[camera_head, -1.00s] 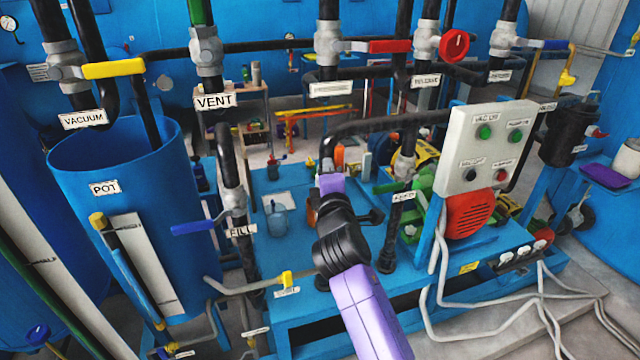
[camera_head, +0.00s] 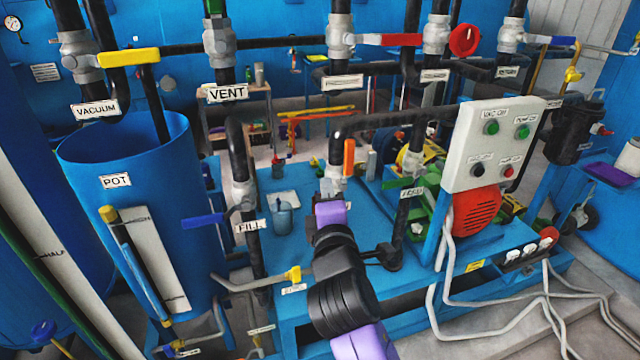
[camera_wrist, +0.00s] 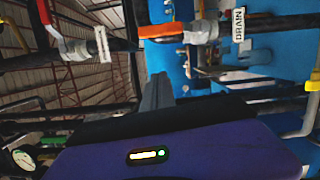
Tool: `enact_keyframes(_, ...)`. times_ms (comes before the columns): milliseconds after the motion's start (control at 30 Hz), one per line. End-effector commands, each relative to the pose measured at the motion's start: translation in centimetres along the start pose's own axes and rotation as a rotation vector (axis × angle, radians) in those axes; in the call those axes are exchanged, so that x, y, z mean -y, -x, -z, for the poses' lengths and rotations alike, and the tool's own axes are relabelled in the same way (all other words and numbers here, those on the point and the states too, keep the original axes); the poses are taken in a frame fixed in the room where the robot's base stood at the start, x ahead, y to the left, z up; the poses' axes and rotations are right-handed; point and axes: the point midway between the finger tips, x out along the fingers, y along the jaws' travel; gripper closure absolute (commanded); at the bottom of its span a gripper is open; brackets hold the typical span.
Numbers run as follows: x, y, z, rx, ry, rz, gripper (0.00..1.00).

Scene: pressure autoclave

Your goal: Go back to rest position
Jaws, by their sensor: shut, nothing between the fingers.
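My arm reaches up from the bottom of the head view, purple with a black ribbed joint. In the wrist view my gripper (camera_wrist: 158,88) shows as dark grey fingers closed together, with nothing held. The fingers are apart from the orange valve handle (camera_wrist: 163,30), which lies above them in that picture beside a pipe labelled DRAIN (camera_wrist: 238,25). The orange handle also stands upright in the head view (camera_head: 349,158).
A blue open pot (camera_head: 160,220) stands at left. Pipes with a yellow VACUUM handle (camera_head: 128,56), a red handle (camera_head: 388,40) and a blue FILL handle (camera_head: 203,220) surround the arm. A white button panel (camera_head: 497,145) stands at right. Cables lie on the floor at lower right.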

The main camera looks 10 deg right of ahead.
Motion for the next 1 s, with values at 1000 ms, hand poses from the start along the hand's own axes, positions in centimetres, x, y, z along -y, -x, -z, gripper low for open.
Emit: enact_keyframes(1000,7.4,22.5,-2.9,-0.306,-1.275,0.01,1.0)
